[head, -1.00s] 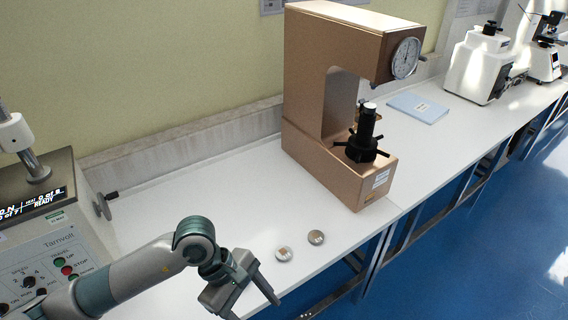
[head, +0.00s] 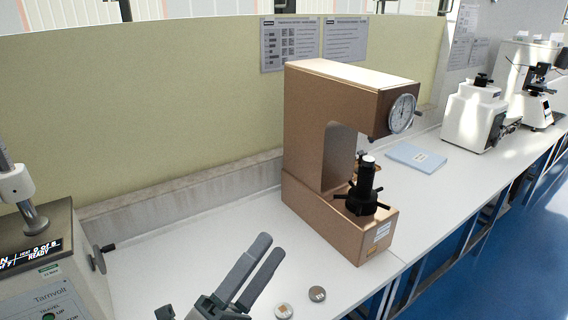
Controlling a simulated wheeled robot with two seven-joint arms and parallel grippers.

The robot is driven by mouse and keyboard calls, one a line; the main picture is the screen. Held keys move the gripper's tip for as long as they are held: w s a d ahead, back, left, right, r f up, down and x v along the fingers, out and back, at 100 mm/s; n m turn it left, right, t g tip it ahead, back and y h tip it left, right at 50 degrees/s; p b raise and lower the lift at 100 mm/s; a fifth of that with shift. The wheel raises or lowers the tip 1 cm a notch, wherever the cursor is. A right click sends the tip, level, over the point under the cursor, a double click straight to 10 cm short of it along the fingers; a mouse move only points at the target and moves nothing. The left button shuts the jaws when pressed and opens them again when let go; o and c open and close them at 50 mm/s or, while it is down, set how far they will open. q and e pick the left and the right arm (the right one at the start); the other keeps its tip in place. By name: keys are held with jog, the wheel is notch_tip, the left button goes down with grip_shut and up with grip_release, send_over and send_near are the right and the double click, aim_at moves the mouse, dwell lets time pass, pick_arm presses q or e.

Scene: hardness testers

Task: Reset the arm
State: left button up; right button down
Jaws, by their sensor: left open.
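My left gripper (head: 262,262) is at the lower middle of the head view, open and empty, with its two fingers pointing up and to the right over the white bench. It is left of two small round metal samples, a nearer one (head: 284,311) and a farther one (head: 317,294), which lie on the bench apart from the fingers. The copper-coloured hardness tester (head: 305,140) stands right of the gripper, with a dial gauge (head: 402,113) and a black spindle with handles (head: 364,190). Most of my left arm is out of the picture. My right gripper is not in view.
A grey tester with a READY display (head: 42,250) stands at the left. A blue booklet (head: 415,157) lies on the white bench (head: 190,240) behind the copper tester. White instruments (head: 473,115) stand farther right. The bench's front edge drops to a blue floor.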

pick_arm(q)
jog(key=w+a+f+n+t+y, duration=0.2)
jog(key=w+a+f+n+y, duration=0.2)
jog(key=a+f+n+y, duration=0.7)
jog(key=s+a+f+n+g+y, duration=0.2)
jog(key=a+f+n+g+y, duration=0.1)
jog(key=f+n, duration=0.25)
jog(key=s+a+f+n+g+y, duration=0.3)
jog(key=f+n, duration=0.1)
jog(key=f, duration=0.2)
jog(key=s+a+f+n+g+h, duration=0.1)
jog(key=s+f+n+g, duration=0.3)
jog(key=s+f, duration=0.55)
jog(key=s+a+f+n+g, duration=0.1)
jog(key=s+f+n+g, duration=0.1)
jog(key=s+f+g, duration=0.75)
jog(key=s+f+t+b, duration=0.2)
jog(key=s+f+b, duration=0.1)
jog(key=f, duration=2.4)
jog(key=s+a+f+g+b, duration=0.1)
jog(key=s+a+f+b, duration=0.2)
jog(key=s+f, duration=1.5)
notch_tip(320, 180, down, 4)
jog(key=shift+s+a+f+m, duration=0.1)
jog(key=shift+s+a+m, duration=0.05)
jog(key=shift+s+m, duration=0.2)
jog(key=shift+g, duration=0.25)
